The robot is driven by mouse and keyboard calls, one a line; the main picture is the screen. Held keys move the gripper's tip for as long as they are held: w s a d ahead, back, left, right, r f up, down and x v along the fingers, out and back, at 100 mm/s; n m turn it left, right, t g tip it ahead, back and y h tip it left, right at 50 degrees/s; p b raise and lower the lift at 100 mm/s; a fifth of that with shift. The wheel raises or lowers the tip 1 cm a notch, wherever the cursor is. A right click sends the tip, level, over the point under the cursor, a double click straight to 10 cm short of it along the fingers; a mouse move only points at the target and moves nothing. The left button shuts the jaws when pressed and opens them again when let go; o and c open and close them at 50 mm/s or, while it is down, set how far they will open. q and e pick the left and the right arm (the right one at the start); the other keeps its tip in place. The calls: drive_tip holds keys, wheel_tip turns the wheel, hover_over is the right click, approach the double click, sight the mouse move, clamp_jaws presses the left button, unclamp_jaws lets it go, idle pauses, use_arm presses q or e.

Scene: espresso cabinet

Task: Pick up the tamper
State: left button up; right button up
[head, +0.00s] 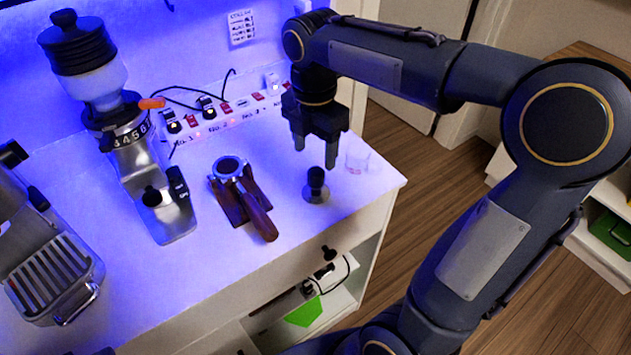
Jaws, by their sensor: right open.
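The tamper (316,186), with a dark handle and a round metal base, stands upright on the white counter near its right front edge. My right gripper (316,154) points down with its two dark fingers apart and nothing visible between them. Its fingertips show just above the tamper in the picture; the exact gap between them cannot be told. My left gripper is not in view.
A portafilter (262,220) rests on a brown stand left of the tamper. A small clear glass (357,160) is close on the right. A grinder (140,150), an espresso machine (50,270) and a power strip (225,123) stand farther left and behind.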

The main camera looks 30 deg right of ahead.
sight(316, 171)
drive_tip(key=f, duration=0.7)
drive_tip(key=shift+w+d, duration=0.1)
drive_tip(key=shift+d, duration=0.1)
drive_tip(key=shift+r, duration=0.1)
clamp_jaws()
